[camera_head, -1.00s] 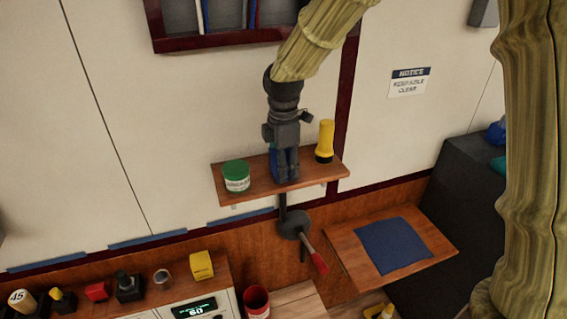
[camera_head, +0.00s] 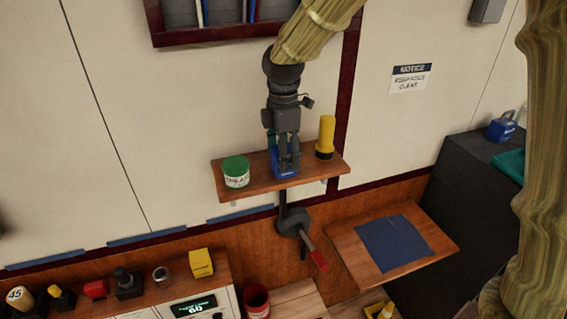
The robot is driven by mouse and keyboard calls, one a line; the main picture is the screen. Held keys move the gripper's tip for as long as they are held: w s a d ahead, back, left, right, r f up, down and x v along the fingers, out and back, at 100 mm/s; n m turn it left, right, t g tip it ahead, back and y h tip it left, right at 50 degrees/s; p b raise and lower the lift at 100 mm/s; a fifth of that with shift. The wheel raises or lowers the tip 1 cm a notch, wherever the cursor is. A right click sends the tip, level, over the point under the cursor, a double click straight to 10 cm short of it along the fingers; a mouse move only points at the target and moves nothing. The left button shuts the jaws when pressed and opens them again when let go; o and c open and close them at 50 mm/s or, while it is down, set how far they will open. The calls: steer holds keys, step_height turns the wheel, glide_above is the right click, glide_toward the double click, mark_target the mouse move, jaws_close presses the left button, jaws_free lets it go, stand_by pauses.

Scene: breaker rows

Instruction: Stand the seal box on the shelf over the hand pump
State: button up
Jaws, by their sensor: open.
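A small blue box, which I take to be the seal box (camera_head: 284,175), stands on the wooden shelf (camera_head: 252,188), between a green-lidded tub and a yellow torch. The hand pump (camera_head: 293,222), dark with a red-ended handle, is on the wall below this shelf. My gripper (camera_head: 289,166) is open and points down at the blue box. Its fingers cover part of the box, whose lower front shows below them. Whether the fingers still touch the box cannot be told.
The green-lidded tub (camera_head: 236,172) is close on the left, the yellow torch (camera_head: 325,138) close on the right. A red-framed rack (camera_head: 230,38) hangs above. A lower wooden shelf (camera_head: 437,245) with a blue mat (camera_head: 394,244) juts out at right.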

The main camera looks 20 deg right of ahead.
step_height(320, 180, up, 10)
steer(key=b, duration=0.2)
steer(key=shift+f+b, duration=0.25)
steer(key=shift+b, duration=0.15)
